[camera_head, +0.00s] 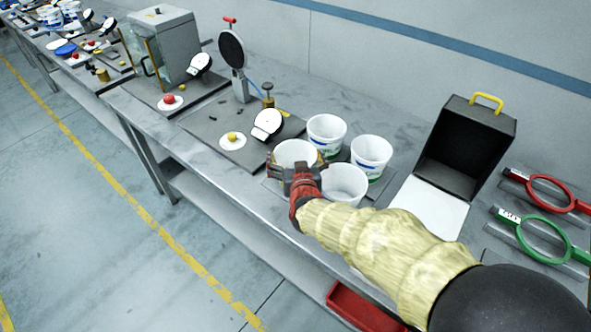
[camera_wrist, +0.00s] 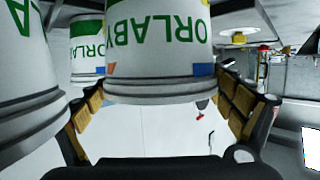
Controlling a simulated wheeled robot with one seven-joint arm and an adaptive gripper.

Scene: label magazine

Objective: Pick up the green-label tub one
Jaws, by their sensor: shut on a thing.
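My gripper (camera_head: 296,180) is shut on a white open-topped tub (camera_head: 295,152) at the front left of a group of tubs. In the wrist view this tub (camera_wrist: 158,50) sits between the padded fingers (camera_wrist: 165,105), with green lettering and small blue and red patches. Whether its base touches the surface is hidden. Three more white tubs stand beside it: one behind (camera_head: 326,133) with blue on its label, one at the back right (camera_head: 371,156) with a green band, and one at the front right (camera_head: 345,184). Two neighbours in the wrist view also show green lettering.
A black open box (camera_head: 465,147) with a yellow handle and a white panel stands to the right. Red (camera_head: 548,190) and green (camera_head: 543,236) ring tools lie beyond. A dark plate with a round white dial (camera_head: 267,124) lies to the left.

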